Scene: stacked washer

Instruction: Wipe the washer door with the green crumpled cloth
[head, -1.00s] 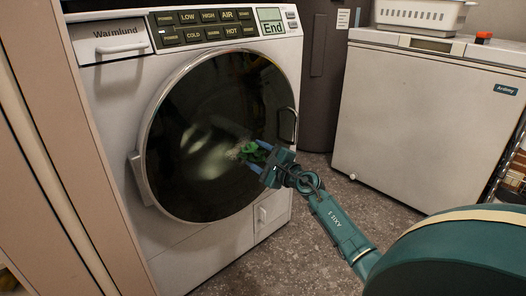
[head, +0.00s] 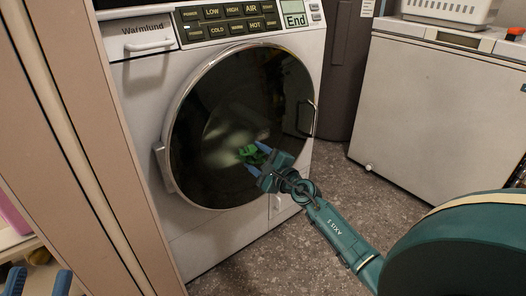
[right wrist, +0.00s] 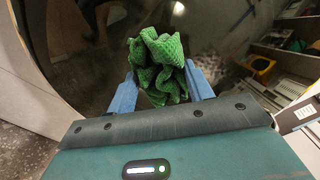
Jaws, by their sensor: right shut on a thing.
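The washer door (head: 215,110) is a large round dark glass with a silver rim, closed on the white washer. The green crumpled cloth (head: 250,152) is at the lower middle of the glass; it also shows in the right wrist view (right wrist: 158,65). My right gripper (head: 257,158) is shut on the cloth, with a blue finger on each side. The cloth is in front of the dark glass; whether it touches cannot be told. My left gripper (head: 38,281) shows at the bottom left corner, its blue fingers apart and empty, away from the door.
The door handle (head: 306,117) sits on the right rim, and a hinge (head: 162,170) on the left. A beige panel edge (head: 90,150) stands left of the washer. A white chest freezer (head: 430,110) with a white basket (head: 450,10) stands right. Grey floor lies between.

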